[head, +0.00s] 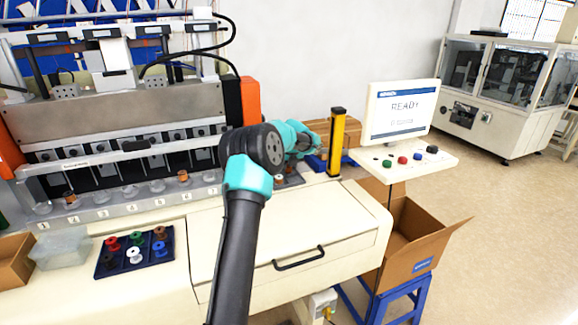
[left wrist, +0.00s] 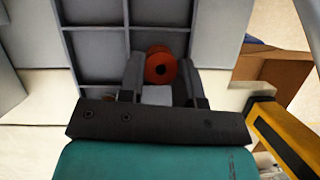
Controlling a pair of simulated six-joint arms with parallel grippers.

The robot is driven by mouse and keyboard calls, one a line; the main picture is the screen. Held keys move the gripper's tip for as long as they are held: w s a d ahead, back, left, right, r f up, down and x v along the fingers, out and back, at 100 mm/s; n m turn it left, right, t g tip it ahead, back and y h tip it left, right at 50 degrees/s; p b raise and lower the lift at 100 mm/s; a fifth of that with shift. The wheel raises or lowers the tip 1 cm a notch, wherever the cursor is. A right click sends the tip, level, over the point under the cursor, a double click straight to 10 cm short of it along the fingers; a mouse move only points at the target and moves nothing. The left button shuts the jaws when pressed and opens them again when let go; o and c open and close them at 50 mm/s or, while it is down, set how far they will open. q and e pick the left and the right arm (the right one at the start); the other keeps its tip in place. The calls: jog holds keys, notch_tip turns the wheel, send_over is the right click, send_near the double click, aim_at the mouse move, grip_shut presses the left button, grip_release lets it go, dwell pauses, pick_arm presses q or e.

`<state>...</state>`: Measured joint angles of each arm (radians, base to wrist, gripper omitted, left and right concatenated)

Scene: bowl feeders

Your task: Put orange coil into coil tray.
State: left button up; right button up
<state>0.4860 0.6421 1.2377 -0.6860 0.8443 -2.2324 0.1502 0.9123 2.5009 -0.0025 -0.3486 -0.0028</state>
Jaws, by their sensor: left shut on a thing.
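The orange coil (left wrist: 160,66) is held between the two fingertips of my left gripper (left wrist: 162,76) in the left wrist view. Behind it is a grey coil tray (left wrist: 92,45) with thin walls dividing square compartments; I cannot tell whether the coil is above or inside a compartment. In the head view my left gripper (head: 309,146) is at the right end of the bench, beside a yellow post, and its fingers are mostly hidden. My right gripper is not in view.
The yellow post (head: 337,143) stands close to my gripper; it also shows in the left wrist view (left wrist: 282,140). A monitor (head: 402,110) is to its right. A blue tray of coloured spools (head: 135,250) lies at left, before the winding machine (head: 125,125). A cardboard box (head: 412,240) sits right.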

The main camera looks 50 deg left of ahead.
pick_arm(q)
jog(key=shift+f, duration=0.2)
jog(key=o, duration=0.9)
jog(key=shift+r, duration=0.1)
jog(key=shift+r, duration=0.25)
jog(key=v, duration=1.1)
jog(key=shift+s+d+r, duration=0.1)
jog(key=shift+d+r, duration=0.1)
jog(key=shift+r, duration=0.1)
